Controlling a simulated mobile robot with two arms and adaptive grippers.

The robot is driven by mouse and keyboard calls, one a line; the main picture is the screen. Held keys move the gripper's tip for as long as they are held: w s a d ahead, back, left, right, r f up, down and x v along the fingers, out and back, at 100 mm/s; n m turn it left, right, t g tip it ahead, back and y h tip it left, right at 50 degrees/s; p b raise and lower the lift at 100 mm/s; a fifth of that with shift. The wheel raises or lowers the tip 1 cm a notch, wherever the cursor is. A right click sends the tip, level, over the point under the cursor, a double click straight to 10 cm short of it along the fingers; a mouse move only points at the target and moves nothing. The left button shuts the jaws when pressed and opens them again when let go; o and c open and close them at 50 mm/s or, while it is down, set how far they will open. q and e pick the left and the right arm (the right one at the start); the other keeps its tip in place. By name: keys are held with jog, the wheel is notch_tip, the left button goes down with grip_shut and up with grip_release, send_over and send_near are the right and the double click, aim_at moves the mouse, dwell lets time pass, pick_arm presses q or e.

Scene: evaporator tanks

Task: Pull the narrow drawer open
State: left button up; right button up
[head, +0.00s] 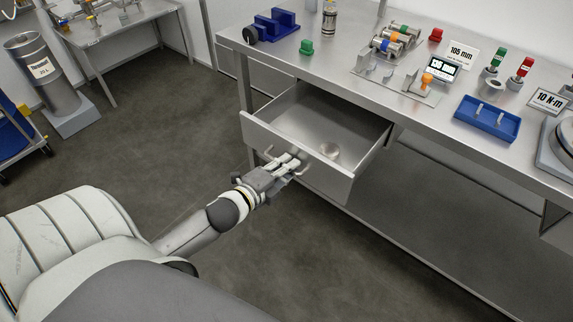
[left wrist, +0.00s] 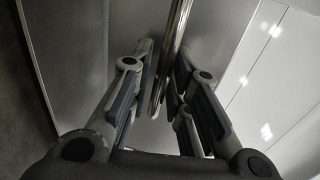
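The narrow drawer (head: 345,112) under the steel workbench is pulled well out, and its inside shows. Its front panel (head: 255,131) faces me and carries a metal bar handle (head: 267,153). My left gripper (head: 293,160) is at this handle, in front of the panel. In the left wrist view the shiny handle bar (left wrist: 174,45) runs between the fingers of my left gripper (left wrist: 166,75), which are closed in around it. The finger contact is partly hidden. My right gripper is in neither view.
The steel workbench (head: 335,66) carries a blue vise (head: 275,25), a blue tray (head: 487,119) and several coloured parts. A tall steel canister (head: 43,75) stands at the far left. The floor left of the drawer is clear.

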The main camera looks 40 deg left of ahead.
pick_arm(q)
jog(key=shift+s, duration=0.2)
jog(key=v, duration=1.1)
jog(key=shift+s+a+r, duration=0.15)
jog(key=shift+s, duration=0.25)
dwell(0.3)
jog(key=s+a+f+n+g+y, duration=0.1)
jog(key=s+f+n+g, duration=0.15)
jog(key=f, duration=0.75)
jog(key=s+f+n+g, duration=0.2)
jog(key=s+f+n, duration=0.15)
jog(key=f, duration=0.65)
jog(key=s+a+f+n+g+y, duration=0.1)
jog(key=s+f+n+g, duration=0.15)
jog(key=f, duration=0.75)
jog(key=s+d+f+n+g, duration=0.3)
jog(key=s+d+f+n, duration=0.1)
jog(key=s+f, duration=0.5)
jog(key=s+d+f+n+g+h+p, duration=0.1)
jog(key=s+d+f+n+g, duration=0.3)
jog(key=s+f, duration=0.5)
jog(key=shift+s+d+f+g+p, duration=0.3)
jog(key=shift+s+d+f, duration=0.05)
jog(key=shift+s+d, duration=0.9)
